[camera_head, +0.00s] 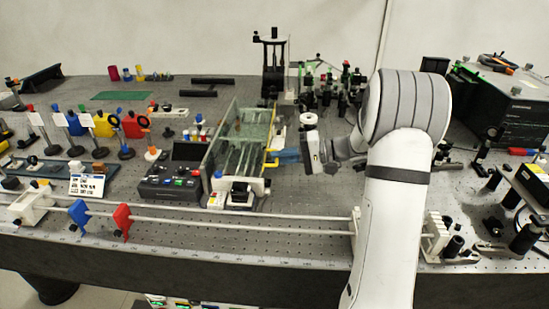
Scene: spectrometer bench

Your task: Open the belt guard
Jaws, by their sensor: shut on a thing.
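The belt guard (255,122) is a clear, green-tinted cover with a pale frame over a small belt machine (240,190) in the middle of the bench. A yellow handle (270,165) is on its right side. My gripper (276,157) comes in from the right, with bluish fingers at the handle, and is shut on it. The fingertips are small here, so the exact grip is hard to see. The guard's panel stands steeply on the left of the machine; I cannot tell its exact angle.
A control box (170,183) with coloured buttons stands left of the machine. A long rail (250,222) with blue and red holders runs along the front. A black stand (271,62) and crowded optics (335,90) stand behind. My arm hides part of the right side.

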